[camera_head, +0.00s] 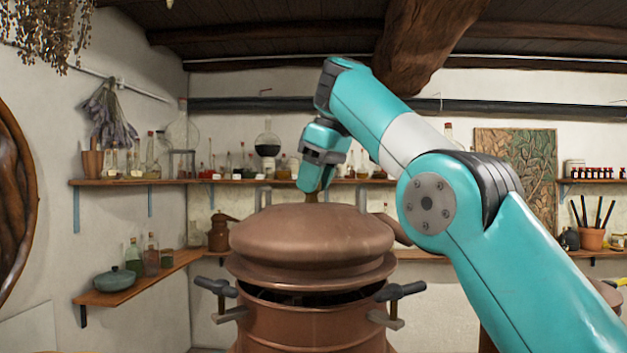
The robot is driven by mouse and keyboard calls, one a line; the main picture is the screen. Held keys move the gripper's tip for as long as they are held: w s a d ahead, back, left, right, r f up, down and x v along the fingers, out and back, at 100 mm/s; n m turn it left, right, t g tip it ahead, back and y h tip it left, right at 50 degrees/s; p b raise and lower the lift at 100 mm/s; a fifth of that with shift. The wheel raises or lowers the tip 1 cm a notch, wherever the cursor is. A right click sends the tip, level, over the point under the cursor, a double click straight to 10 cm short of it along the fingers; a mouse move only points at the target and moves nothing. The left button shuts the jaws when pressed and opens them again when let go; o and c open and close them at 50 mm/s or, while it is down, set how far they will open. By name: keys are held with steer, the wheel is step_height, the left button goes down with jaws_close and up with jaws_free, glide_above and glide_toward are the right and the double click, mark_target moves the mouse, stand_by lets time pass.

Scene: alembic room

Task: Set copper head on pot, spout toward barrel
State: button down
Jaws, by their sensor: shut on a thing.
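The copper head (312,240) is a wide domed lid with a flared rim, in the middle of the head view. My gripper (312,193) is shut on the small knob at its top. The head hangs over the copper pot (310,328), roughly centred and nearly level. A dark gap shows between its rim and the pot's mouth. A brown stub at the head's right side, likely the spout (397,229), points right and passes behind my arm. I cannot clearly make out a barrel; brown shapes at the lower right are mostly hidden by my arm.
Dark clamp handles stick out at the pot's left (215,287) and right (401,291). Wall shelves (240,181) with bottles stand behind. A lower corner shelf (140,290) holds a green pot (114,281). A round wooden thing (14,170) is at the left edge.

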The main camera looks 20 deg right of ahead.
stand_by(0.5)
steer(key=shift+f+b, duration=0.65)
steer(key=shift+b, duration=0.2)
steer(key=shift+f+b, duration=0.75)
steer(key=shift+b, duration=0.1)
stand_by(1.5)
